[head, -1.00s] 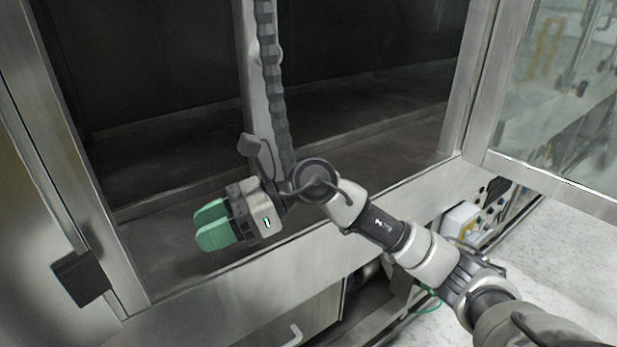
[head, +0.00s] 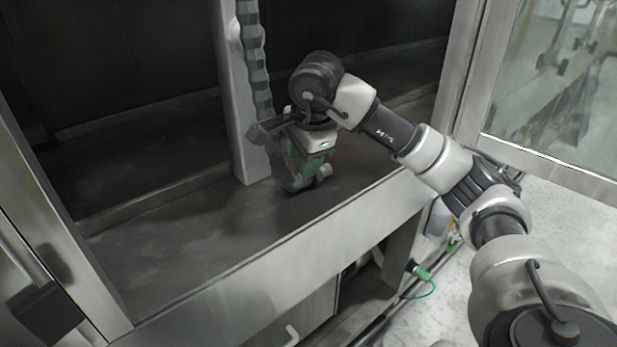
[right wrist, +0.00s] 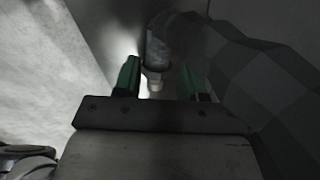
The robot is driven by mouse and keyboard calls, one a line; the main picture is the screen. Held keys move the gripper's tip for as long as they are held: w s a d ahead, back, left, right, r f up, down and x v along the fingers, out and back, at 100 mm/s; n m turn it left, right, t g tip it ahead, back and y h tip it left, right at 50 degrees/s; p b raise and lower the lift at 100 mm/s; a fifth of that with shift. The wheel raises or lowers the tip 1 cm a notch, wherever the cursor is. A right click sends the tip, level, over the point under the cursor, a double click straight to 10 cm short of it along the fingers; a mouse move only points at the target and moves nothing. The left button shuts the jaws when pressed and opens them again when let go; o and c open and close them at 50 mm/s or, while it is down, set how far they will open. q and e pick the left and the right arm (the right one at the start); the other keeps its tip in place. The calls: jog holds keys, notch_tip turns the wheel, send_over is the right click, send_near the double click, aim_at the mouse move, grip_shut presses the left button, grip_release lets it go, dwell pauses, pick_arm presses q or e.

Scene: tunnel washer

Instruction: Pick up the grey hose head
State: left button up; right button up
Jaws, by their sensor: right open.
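The grey hose head (head: 295,182) is in the head view, low inside the washer's opening, partly hidden by my right gripper (head: 307,158). In the right wrist view the hose head (right wrist: 158,50) shows between the two green fingers, with a pale tip below it. My right gripper (right wrist: 162,84) is open there, with a finger on each side of the hose head. I cannot tell whether either finger touches it. My left gripper is not in view.
A ribbed grey hose (head: 254,60) hangs beside a pale upright post (head: 237,110). The washer's metal front ledge (head: 290,262) runs below my right arm. An open glass door (head: 560,90) stands at the right. The washer floor (head: 170,245) at left is clear.

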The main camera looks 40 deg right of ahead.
jog(key=x, duration=0.5)
jog(key=shift+f, duration=0.15)
jog(key=shift+s, duration=0.1)
jog(key=shift+c, duration=0.3)
jog(key=c, duration=0.6)
jog(key=shift+o, duration=0.2)
jog(key=shift+r, duration=0.2)
jog(key=r, duration=0.4)
jog(key=shift+w+d+r, duration=0.15)
jog(key=shift+w+r, duration=0.05)
jog(key=w+d+r+p, duration=0.1)
jog(key=w+d+r, duration=0.5)
jog(key=d, duration=0.3)
jog(key=shift+d+r, duration=0.15)
